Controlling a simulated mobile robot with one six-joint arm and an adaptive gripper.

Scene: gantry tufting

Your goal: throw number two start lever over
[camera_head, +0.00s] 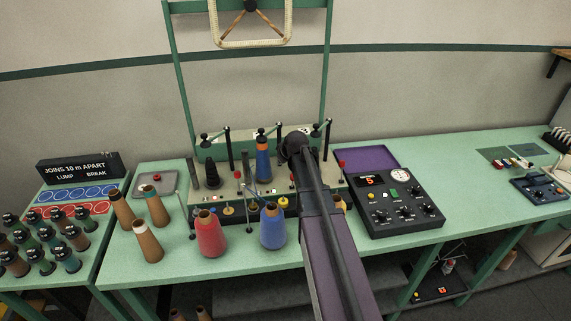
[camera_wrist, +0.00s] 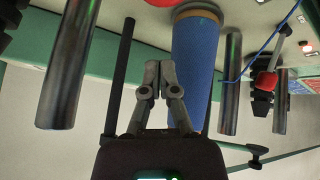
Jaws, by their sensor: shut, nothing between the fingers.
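Which one is number two I cannot tell. In the wrist view a red knob (camera_wrist: 267,84) sits by a black fitting, right of my gripper and apart from it. My gripper (camera_wrist: 160,82) is shut and empty, in front of or beside a blue yarn cone (camera_wrist: 196,50). In the head view my arm hides the gripper's fingertips and part of the machine.
Metal posts (camera_wrist: 68,65) (camera_wrist: 229,85) flank the gripper. Red (camera_head: 210,236) and blue (camera_head: 272,228) cones stand at the bench front. A dark control box (camera_head: 393,205) with a dial lies right of my arm. Bench beyond it is partly clear.

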